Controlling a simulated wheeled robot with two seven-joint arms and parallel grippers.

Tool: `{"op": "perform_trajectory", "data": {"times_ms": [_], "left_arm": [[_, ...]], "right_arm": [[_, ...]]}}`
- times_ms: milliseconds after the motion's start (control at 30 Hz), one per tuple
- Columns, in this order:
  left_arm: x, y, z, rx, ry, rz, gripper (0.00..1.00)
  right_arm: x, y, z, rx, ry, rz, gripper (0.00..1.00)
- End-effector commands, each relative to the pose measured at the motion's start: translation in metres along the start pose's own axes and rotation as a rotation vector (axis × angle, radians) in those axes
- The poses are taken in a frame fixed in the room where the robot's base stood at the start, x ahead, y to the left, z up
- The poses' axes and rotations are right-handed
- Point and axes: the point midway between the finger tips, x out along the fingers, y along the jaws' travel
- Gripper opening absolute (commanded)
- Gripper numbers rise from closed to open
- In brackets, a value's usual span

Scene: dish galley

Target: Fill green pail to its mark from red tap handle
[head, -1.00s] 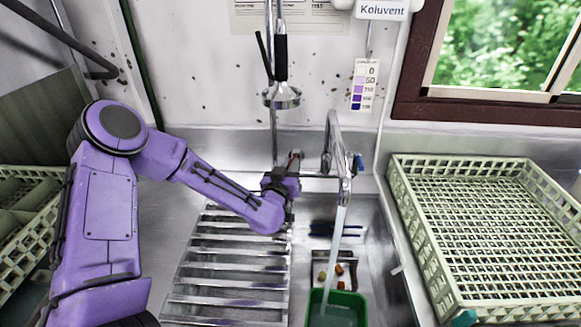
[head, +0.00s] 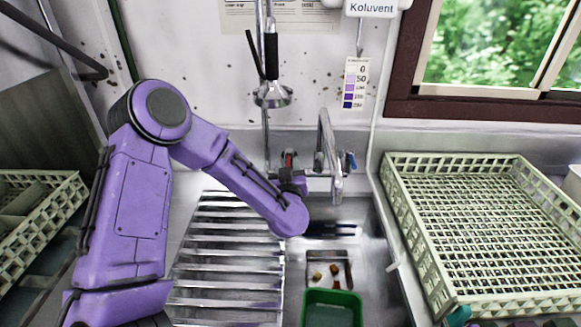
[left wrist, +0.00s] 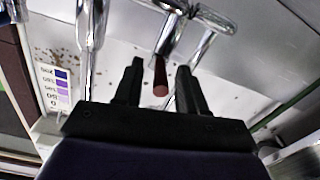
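The green pail (head: 332,294) stands in the sink below the tap spout (head: 327,150), partly cut off by the bottom edge of the head view. I cannot make out its mark or its water level. No water stream shows under the spout. The red tap handle (head: 289,157) is on the tap at the back wall; a blue handle (head: 350,160) is at its right. My left gripper (head: 296,178) is just in front of the red handle. In the left wrist view, its fingers (left wrist: 158,80) are open, with the red handle (left wrist: 160,78) showing between them, clear of both. My right gripper is out of view.
A slatted metal drainer (head: 228,262) lies left of the pail. A large pale rack (head: 390,190) stands at right, another rack (head: 70,190) at left. A spray head (head: 272,96) hangs above.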

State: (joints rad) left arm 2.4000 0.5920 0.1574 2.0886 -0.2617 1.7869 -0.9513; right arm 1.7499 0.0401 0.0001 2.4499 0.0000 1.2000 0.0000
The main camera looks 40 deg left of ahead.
Motion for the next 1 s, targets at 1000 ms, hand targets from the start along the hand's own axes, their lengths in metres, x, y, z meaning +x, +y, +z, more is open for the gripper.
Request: {"op": "perform_trajectory", "data": {"times_ms": [1000], "left_arm": [[-0.106, 0.001, 0.000, 0.000, 0.000, 0.001, 0.41]], "right_arm": [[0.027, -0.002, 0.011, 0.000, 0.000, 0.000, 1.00]]}}
